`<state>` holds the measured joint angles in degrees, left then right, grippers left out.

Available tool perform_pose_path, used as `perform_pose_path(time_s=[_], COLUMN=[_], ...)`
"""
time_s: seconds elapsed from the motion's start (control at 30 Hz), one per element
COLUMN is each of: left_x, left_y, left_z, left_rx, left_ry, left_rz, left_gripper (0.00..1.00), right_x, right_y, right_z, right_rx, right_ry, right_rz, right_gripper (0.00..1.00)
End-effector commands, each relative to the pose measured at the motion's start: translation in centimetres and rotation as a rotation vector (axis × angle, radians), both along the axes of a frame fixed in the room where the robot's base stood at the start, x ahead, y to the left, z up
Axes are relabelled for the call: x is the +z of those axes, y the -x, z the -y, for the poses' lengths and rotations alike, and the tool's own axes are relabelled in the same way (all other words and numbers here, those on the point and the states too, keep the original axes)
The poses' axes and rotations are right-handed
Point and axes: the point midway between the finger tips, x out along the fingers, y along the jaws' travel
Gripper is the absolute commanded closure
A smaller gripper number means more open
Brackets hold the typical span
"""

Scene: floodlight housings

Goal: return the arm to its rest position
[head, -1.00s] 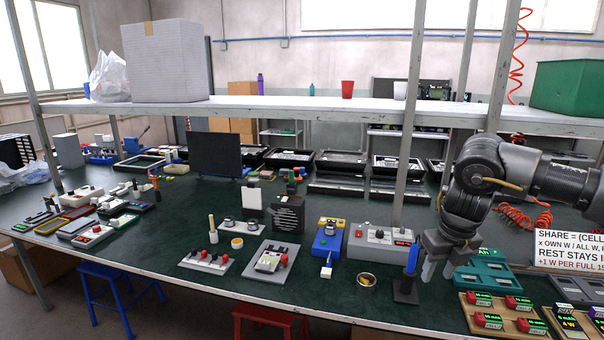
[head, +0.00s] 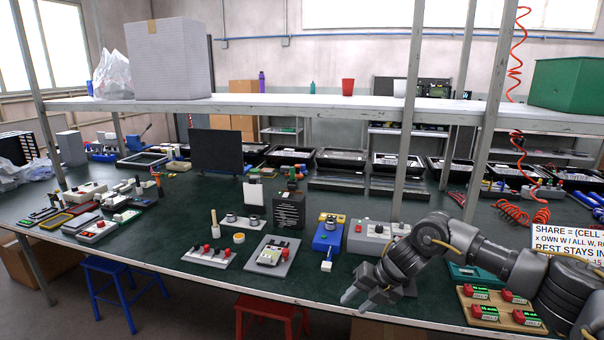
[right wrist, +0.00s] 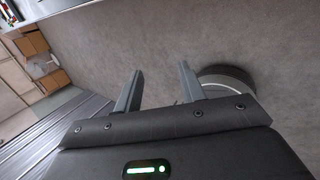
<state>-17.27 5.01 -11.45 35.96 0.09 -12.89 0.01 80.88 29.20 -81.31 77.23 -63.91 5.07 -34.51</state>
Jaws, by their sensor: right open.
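My right gripper (head: 368,300) is open and empty in the head view, over the front edge of the green bench (head: 205,285). Its arm comes in from the right and bends down to it. In the right wrist view the two fingers (right wrist: 157,88) are apart with nothing between them, and the grey floor shows beyond. My left gripper does not show in either view.
A wooden tray with several red and green cells (head: 500,308) lies close beside my right arm. A grey box with red buttons (head: 375,236) and a blue device (head: 328,235) stand behind the gripper. Shelf posts (head: 408,130) rise from the bench. A red stool (head: 268,311) stands in front.

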Motion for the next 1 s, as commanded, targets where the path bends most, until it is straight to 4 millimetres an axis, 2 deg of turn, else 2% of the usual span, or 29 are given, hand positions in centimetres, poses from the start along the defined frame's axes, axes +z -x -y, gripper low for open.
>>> perform_pose_path(time_s=[0.03, 0.1, 0.17, 0.2, 0.27, 0.33, 0.47, 0.5, 0.6, 0.7, 0.77, 0.87, 0.9, 0.97, 1.0], left_x=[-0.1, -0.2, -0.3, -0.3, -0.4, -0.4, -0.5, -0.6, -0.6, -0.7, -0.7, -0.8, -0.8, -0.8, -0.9], left_y=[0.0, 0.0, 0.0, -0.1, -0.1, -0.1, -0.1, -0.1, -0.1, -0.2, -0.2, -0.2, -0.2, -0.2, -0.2], left_z=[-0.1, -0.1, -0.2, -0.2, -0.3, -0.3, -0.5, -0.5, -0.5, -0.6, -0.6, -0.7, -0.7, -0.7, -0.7], left_rx=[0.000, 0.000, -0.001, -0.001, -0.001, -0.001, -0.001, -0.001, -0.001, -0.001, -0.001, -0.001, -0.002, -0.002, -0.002], left_ry=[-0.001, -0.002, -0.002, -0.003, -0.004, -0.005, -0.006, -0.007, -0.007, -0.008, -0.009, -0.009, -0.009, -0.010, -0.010], left_rz=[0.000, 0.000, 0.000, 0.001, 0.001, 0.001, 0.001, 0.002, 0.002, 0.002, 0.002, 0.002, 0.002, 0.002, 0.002], left_gripper=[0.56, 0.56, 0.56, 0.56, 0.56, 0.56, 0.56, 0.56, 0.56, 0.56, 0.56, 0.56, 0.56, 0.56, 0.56], right_x=[-2.8, -6.1, -8.9, -11.0, -14.4, -18.8, -27.9, -30.5, -36.6, -42.0, -45.0, -49.3, -50.9, -52.9, -54.2], right_y=[0.1, -0.2, -0.4, -0.4, -0.2, 0.4, 3.4, 4.7, 8.6, 13.5, 16.7, 22.6, 25.1, 29.0, 31.7], right_z=[-1.9, -4.2, -5.6, -6.3, -6.8, -6.7, -4.6, -3.8, -1.4, 1.2, 2.7, 5.1, 6.1, 7.4, 8.3], right_rx=[-0.063, -0.177, -0.292, -0.375, -0.509, -0.681, -1.026, -1.124, -1.354, -1.565, -1.684, -1.874, -1.945, -2.051, -2.119], right_ry=[-0.082, -0.202, -0.299, -0.360, -0.441, -0.522, -0.623, -0.639, -0.656, -0.646, -0.631, -0.592, -0.570, -0.537, -0.511], right_rz=[-0.044, -0.098, -0.152, -0.191, -0.255, -0.331, -0.472, -0.508, -0.585, -0.645, -0.673, -0.711, -0.722, -0.735, -0.742], right_gripper=[0.60, 0.60, 0.60, 0.60, 0.60, 0.60, 0.60, 0.60, 0.60, 0.60, 0.60, 0.60, 0.60, 0.60, 0.60])
